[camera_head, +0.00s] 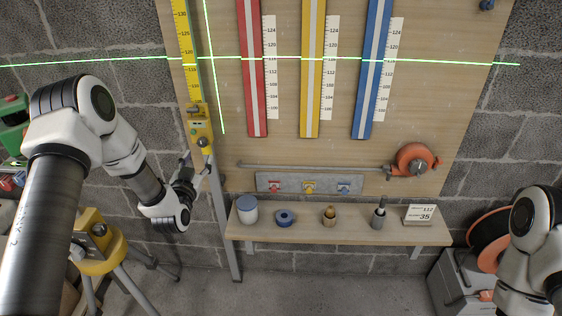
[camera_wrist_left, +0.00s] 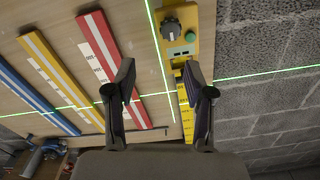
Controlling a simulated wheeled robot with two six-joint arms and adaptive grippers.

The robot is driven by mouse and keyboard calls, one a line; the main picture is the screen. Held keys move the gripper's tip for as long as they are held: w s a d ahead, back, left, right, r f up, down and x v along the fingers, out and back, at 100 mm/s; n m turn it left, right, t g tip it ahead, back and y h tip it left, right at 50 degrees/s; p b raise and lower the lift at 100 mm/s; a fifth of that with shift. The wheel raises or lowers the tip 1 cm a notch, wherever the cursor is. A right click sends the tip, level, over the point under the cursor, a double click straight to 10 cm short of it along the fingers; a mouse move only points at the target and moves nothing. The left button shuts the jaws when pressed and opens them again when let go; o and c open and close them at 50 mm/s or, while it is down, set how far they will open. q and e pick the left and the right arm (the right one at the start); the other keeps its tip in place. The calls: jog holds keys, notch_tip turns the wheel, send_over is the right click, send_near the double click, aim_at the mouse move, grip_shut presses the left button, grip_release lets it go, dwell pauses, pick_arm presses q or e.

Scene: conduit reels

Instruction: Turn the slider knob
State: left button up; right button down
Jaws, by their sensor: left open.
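A yellow slider (camera_head: 198,126) sits on the upright yellow scale at the left edge of the wooden board. It has a dark round slider knob (camera_head: 203,142) low on its face. In the left wrist view, the slider (camera_wrist_left: 181,62) shows beyond the fingers, with the grey-black knob (camera_wrist_left: 171,29) and a green button on it. My left gripper (camera_head: 196,164) is open and empty, just below the slider and apart from the knob. Its two spread fingers show in the left wrist view (camera_wrist_left: 163,82). My right arm enters at the right, but its gripper is out of view.
Red (camera_head: 253,80), yellow (camera_head: 312,80) and blue (camera_head: 371,80) strips stand on the board. A shelf (camera_head: 330,237) below holds a jar, tape and other small items. An orange reel (camera_head: 414,160) is at the right. A yellow tripod (camera_head: 95,265) stands lower left. Green laser lines cross the board.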

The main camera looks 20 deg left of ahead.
aim_at(201, 144)
pick_arm(q)
jog(key=w+a, duration=0.2)
jog(key=w+a+f+p, duration=0.1)
jog(key=w, duration=0.1)
jog(key=shift+w+a+f, duration=0.1)
jog(key=shift+w+a, duration=0.2)
jog(key=shift+a, duration=0.1)
jog(key=w, duration=0.3)
jog(key=shift+d, duration=0.25)
jog(key=shift+w+d+r, duration=0.15)
jog(key=shift+w+r, duration=0.05)
jog(key=shift+r, duration=0.1)
jog(key=shift+a+f, duration=0.15)
jog(key=shift+a, duration=0.15)
jog(key=shift+a+f, duration=0.1)
jog(key=shift+a, duration=0.05)
jog(key=shift+c, duration=0.7)
grip_shut()
pick_arm(e)
jog(key=shift+w+a+r, duration=0.2)
jog(key=shift+a+r, duration=0.6)
jog(key=shift+r, duration=0.05)
